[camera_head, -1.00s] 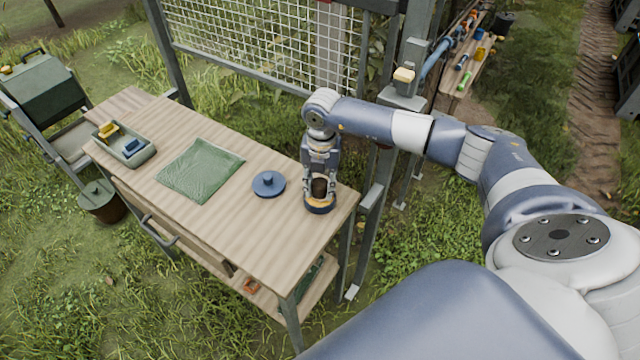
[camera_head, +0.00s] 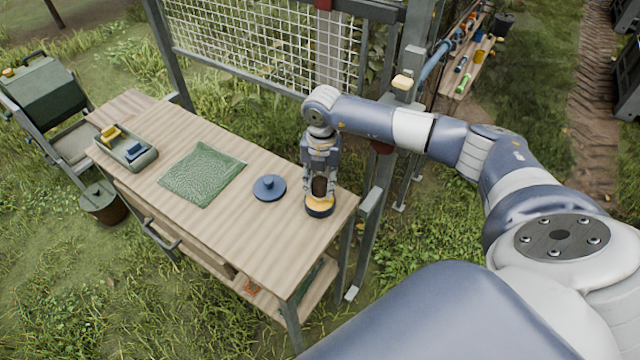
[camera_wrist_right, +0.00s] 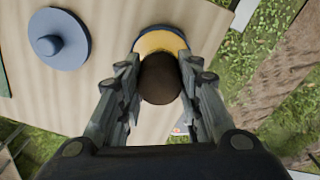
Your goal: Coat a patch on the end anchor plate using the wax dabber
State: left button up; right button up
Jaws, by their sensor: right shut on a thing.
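The wax dabber shows as a dark brown rounded handle (camera_wrist_right: 160,82), standing in a round blue tin with yellow wax (camera_head: 320,208) on the right end of the bench. My right gripper (camera_head: 320,188) points down over the tin and is shut on the dabber handle. In the right wrist view its two fingers (camera_wrist_right: 160,72) flank the handle. The dabber's lower end is hidden. A grey post (camera_head: 408,60) stands behind the arm, with a pale yellow block on it (camera_head: 402,82); I cannot pick out the end anchor plate with certainty. My left gripper is out of view.
The blue lid (camera_head: 269,188) lies beside the tin on the wooden bench (camera_head: 250,235). A green cloth (camera_head: 203,172) and a tray (camera_head: 140,160) with small yellow and blue items are farther left. A wire mesh panel (camera_head: 260,40) stands behind the bench.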

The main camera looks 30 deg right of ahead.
aim_at(320, 181)
jog(key=shift+r+p, duration=1.35)
jog(key=shift+r, duration=1.05)
